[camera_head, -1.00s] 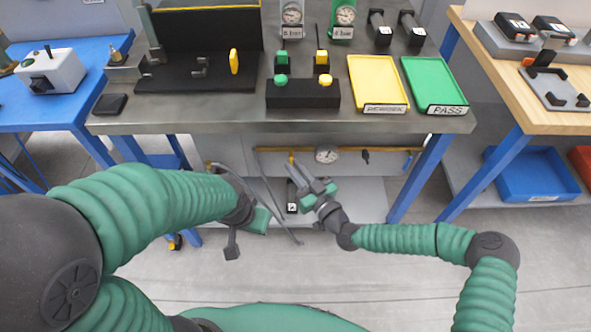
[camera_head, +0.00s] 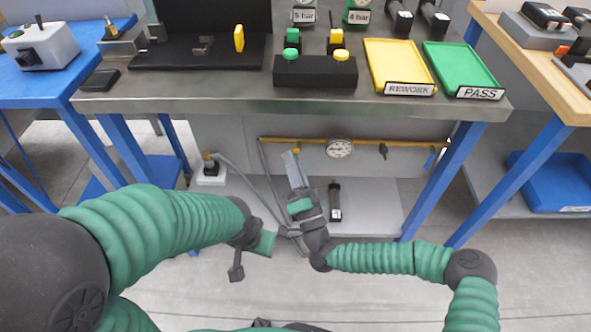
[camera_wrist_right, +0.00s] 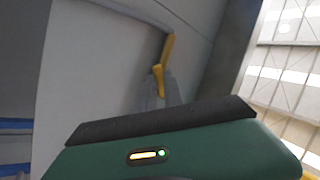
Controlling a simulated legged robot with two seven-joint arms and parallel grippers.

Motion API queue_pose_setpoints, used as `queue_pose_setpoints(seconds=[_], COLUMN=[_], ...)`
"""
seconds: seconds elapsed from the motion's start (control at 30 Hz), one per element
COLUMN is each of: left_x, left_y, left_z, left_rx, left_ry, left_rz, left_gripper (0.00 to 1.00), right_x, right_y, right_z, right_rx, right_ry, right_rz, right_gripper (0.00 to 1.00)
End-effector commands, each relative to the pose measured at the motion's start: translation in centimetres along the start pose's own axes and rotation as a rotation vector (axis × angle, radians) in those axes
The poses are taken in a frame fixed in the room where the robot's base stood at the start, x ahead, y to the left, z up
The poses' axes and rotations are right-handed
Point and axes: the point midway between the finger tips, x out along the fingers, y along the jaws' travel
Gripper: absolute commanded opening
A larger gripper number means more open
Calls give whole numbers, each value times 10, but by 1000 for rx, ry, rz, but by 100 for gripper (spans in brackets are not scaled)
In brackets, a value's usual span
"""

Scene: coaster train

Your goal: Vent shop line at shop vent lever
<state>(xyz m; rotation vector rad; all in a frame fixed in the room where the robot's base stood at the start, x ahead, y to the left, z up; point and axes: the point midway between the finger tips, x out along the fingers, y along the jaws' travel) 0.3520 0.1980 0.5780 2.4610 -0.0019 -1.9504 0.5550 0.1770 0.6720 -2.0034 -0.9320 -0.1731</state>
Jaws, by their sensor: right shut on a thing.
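The shop line is a yellow pipe (camera_head: 400,144) under the front of the steel bench, with a round gauge (camera_head: 341,148) on it. The shop vent lever, a small yellow handle (camera_wrist_right: 158,80), hangs below the pipe end in the right wrist view. My right gripper (camera_head: 291,156) reaches up to the pipe left of the gauge. Its pale fingers (camera_wrist_right: 160,98) are shut on the yellow lever, and they hide most of it in the head view. My left gripper (camera_head: 252,243) hangs low, away from the pipe; its fingers do not show clearly.
A grey hose (camera_head: 240,180) runs from a white-based fitting (camera_head: 210,172) past my grippers. A dark cylinder (camera_head: 335,200) stands on the lower shelf. Above are the bench edge (camera_head: 200,106), a black button box (camera_head: 315,72), a yellow tray (camera_head: 375,65) and a green tray (camera_head: 440,60).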

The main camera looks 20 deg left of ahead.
Motion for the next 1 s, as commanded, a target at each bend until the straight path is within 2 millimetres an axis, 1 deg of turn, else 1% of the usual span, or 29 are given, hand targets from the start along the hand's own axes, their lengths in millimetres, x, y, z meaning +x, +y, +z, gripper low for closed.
queue_pose_setpoints(seconds=[0.03,0.1,0.4,0.7,1.0], left_x=[9,15,33,42,45], left_y=[0,0,0,0,0], left_z=[2,4,8,10,11], left_rx=[0,0,0,0,0], left_ry=[0,0,0,0,0], left_rz=[0,0,0,0,0], left_gripper=[0,0,0,0,0], right_x=[-2,-1,3,7,8], right_y=[4,3,-4,-9,-11], right_z=[5,5,6,5,4], right_rx=[36,91,313,469,532], right_ry=[23,60,210,315,358], right_rz=[4,5,7,9,10], right_gripper=[0,0,0,0,0])
